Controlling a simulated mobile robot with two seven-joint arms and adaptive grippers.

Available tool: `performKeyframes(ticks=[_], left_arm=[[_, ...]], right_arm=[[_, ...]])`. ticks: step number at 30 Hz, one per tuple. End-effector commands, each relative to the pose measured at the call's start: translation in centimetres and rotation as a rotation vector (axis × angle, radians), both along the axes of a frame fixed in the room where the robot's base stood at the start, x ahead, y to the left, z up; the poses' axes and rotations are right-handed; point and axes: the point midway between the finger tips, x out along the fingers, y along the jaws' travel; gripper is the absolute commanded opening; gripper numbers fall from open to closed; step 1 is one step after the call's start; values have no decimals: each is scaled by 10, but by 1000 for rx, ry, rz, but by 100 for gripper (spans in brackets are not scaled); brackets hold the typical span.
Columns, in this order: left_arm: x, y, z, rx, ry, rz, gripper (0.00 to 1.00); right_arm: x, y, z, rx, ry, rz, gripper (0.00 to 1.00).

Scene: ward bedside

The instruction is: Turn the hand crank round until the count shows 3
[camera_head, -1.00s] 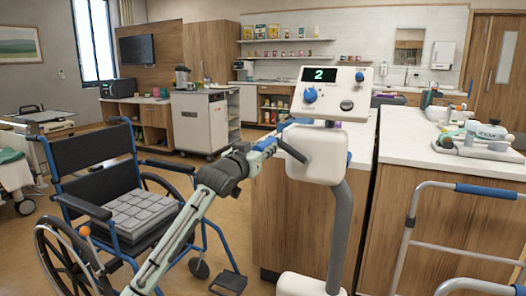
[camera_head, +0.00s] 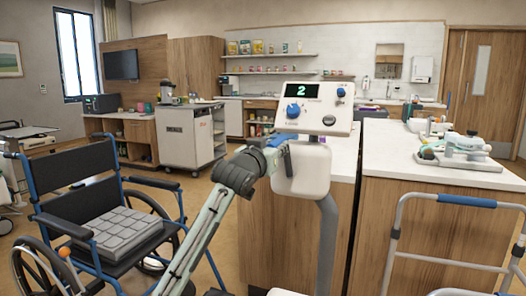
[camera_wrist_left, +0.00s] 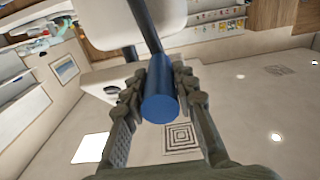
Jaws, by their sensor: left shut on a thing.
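The crank machine (camera_head: 301,172) is a white housing on a grey post, with a tilted white control panel (camera_head: 316,121) on top. Its small display (camera_head: 302,90) shows a green 2. My left gripper (camera_head: 275,153) is at the left side of the housing, just below the panel. In the left wrist view, the gripper (camera_wrist_left: 157,92) is shut around the blue crank handle (camera_wrist_left: 160,106), one finger on each side. A dark crank bar (camera_wrist_left: 144,25) runs from the handle towards the white housing. My right gripper is out of view.
A wheelchair (camera_head: 90,190) with a grey cushion stands at the left. A wooden counter with a white top (camera_head: 405,165) is behind and right of the machine. A walker frame (camera_head: 445,262) stands at the front right.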

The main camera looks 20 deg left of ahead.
Motion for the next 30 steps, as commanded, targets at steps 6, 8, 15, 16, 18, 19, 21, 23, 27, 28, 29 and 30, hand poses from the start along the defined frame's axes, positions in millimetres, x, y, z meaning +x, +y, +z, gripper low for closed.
performKeyframes(ticks=[6,8,15,16,18,19,21,23,27,28,29,30], left_arm=[[0,-4,0,0,4,-1,0],[0,-3,0,0,3,0,0],[-1,-25,0,-2,4,-4,0],[-1,-29,0,-1,5,-4,0],[-1,-32,0,0,4,-2,0],[-1,-32,0,0,5,-1,0],[-1,-31,0,1,4,-1,0],[-1,-31,0,1,4,0,0],[-1,-30,0,1,3,1,44],[-1,-30,0,1,3,1,48],[-1,-30,0,1,3,1,52],[-1,-30,1,1,3,1,55]], right_arm=[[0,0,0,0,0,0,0],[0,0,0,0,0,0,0],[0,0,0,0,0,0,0],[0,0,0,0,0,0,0],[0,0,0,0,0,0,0],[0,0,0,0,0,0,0],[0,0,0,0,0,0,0],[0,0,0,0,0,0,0],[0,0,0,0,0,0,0],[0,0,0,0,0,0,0],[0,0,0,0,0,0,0],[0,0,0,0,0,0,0]])
